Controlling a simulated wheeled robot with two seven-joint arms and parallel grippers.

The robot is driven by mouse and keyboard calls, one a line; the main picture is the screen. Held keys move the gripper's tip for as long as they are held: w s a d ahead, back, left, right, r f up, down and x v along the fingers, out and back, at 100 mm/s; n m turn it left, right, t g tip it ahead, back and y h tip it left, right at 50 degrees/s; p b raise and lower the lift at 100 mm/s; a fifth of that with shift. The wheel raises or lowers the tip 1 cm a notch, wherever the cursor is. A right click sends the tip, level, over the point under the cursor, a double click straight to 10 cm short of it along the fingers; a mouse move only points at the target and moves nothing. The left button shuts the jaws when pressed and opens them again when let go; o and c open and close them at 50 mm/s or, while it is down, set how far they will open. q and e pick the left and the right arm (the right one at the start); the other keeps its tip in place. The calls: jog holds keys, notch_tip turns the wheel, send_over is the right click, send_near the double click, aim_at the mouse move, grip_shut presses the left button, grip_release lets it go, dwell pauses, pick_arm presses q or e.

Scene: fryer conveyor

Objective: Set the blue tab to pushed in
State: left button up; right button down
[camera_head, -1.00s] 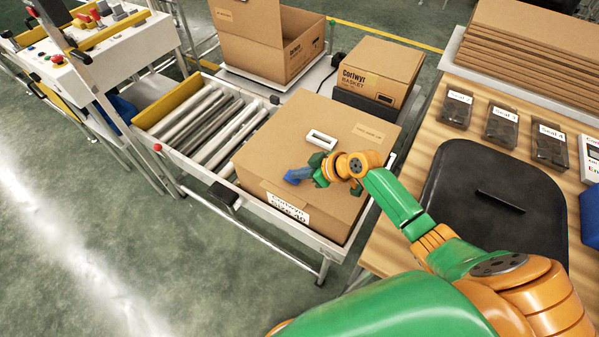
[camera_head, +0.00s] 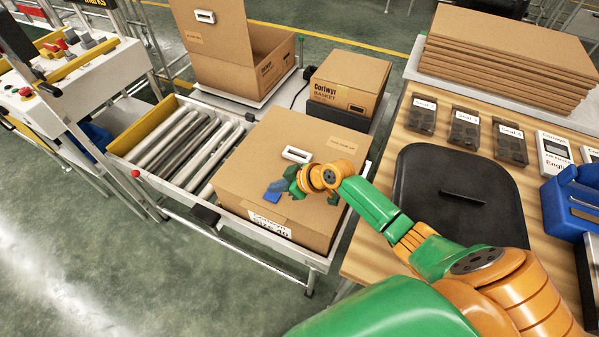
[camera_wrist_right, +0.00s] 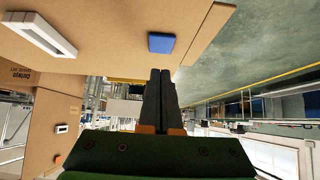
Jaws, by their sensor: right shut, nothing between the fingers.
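The blue tab (camera_head: 275,191) is a small blue block on the top of the closed cardboard carton (camera_head: 240,167), close to its front edge. In the right wrist view the tab (camera_wrist_right: 161,43) shows just beyond my fingertips, with a visible gap in the picture. I cannot tell its exact height above the cardboard. My right gripper (camera_head: 290,183) is over the carton top, beside the tab; its fingers (camera_wrist_right: 160,73) are together and empty. My left gripper is not in view.
A white rectangular handle frame (camera_head: 297,154) sits on the carton top behind the tab. Rollers (camera_head: 180,140) lie to the left. A smaller carton (camera_head: 350,80) and an open box (camera_head: 215,50) stand behind. A black lidded container (camera_head: 460,165) is on the wooden table at right.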

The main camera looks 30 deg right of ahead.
jog(key=v, duration=1)
jog(key=shift+s+r, duration=0.15)
jog(key=shift+r, duration=0.1)
jog(key=shift+d, duration=0.1)
